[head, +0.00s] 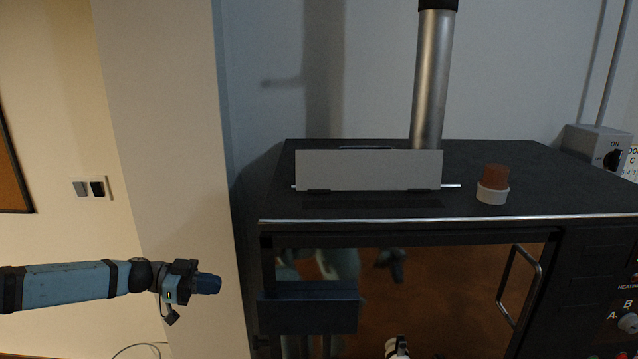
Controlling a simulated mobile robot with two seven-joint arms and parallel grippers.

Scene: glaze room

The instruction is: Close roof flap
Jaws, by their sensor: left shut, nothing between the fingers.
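The roof flap (368,169) is a flat grey panel on the black roof of the kiln-like oven (540,165). It stands raised, its face toward me, with a thin metal rod along its lower edge. A dark strip lies on the roof just in front of it. A thin handle shows just behind its top edge. My left gripper (208,284) is shut and empty, left of the oven front, lower than the roof and well apart from the flap.
A metal flue pipe (432,80) rises behind the flap. A brown and white knob-like piece (493,185) stands on the roof to its right. The glass door has a handle (519,286). A pale wall column (170,150) is at left. Space above the roof front looks clear.

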